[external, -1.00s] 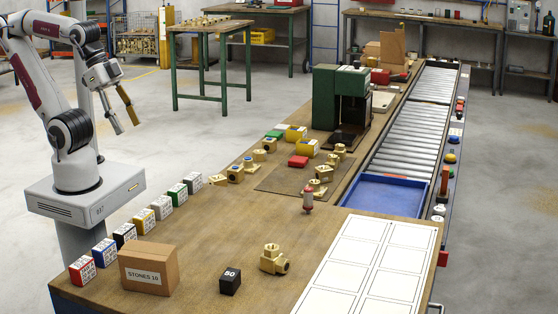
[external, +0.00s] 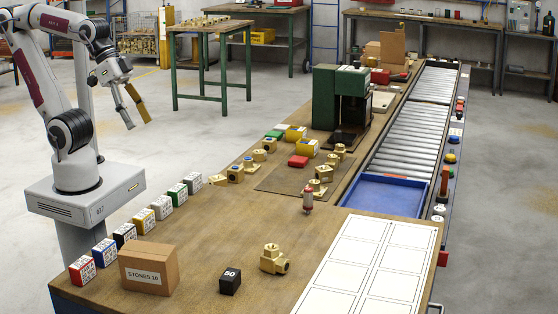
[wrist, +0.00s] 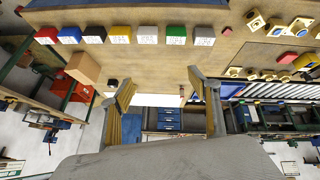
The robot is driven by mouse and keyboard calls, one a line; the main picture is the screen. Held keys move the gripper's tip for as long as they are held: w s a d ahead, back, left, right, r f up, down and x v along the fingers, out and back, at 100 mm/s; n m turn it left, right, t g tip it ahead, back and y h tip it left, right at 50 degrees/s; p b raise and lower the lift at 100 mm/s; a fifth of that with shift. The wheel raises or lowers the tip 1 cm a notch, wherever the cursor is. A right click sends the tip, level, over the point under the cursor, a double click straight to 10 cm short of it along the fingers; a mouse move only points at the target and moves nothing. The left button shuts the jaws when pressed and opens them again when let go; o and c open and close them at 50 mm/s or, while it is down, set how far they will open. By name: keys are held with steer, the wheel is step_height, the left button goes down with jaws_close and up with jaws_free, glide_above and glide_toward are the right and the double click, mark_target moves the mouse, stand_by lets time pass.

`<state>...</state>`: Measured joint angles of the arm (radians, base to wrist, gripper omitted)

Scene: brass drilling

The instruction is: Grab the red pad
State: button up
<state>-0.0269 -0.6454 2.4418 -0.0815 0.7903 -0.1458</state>
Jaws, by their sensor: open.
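My gripper (external: 138,112) is open and empty, in the air left of the bench and well away from the red pad. Its two yellow-padded fingers stand wide apart in the wrist view (wrist: 160,80), with nothing between them.
Several coloured boxes (external: 162,207) line the bench's left edge. A cardboard box (external: 150,268), a black block (external: 230,281) and a brass fitting (external: 272,259) stand at the front. The green press (external: 325,97) rises behind the mat. A blue tray (external: 385,194) lies right.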

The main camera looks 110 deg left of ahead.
steer(key=w+a+r+n+t, duration=0.2)
steer(key=w+n, duration=0.4)
steer(key=w, duration=0.5)
steer(key=w+a+r+n+t, duration=0.25)
steer(key=w+n, duration=0.45)
steer(key=w, duration=0.4)
steer(key=w+a+f+n+y, duration=0.2)
steer(key=w+a+n+y, duration=0.1)
steer(key=w+a+n, duration=0.45)
steer(key=w+a+f+n+y, duration=0.2)
steer(key=w+a+f+n, duration=0.1)
steer(key=w+a+n, duration=0.4)
steer(key=w+a+f+n+g+y, duration=0.15)
steer(key=a+f+n+y, duration=0.35)
steer(key=a, duration=0.7)
steer(key=n+g+y, duration=0.4)
steer(key=n+g, duration=0.5)
steer(key=n, duration=1)
glide_toward(298, 162)
steer(key=shift+m, duration=0.25)
steer(key=a, duration=0.4)
steer(key=shift+w+a, duration=0.2)
steer(key=shift+a, duration=0.05)
steer(key=shift+s+a+f, duration=0.15)
steer(key=shift+s+f, duration=0.15)
steer(key=shift+s, duration=0.15)
steer(key=shift+x, duration=1.3)
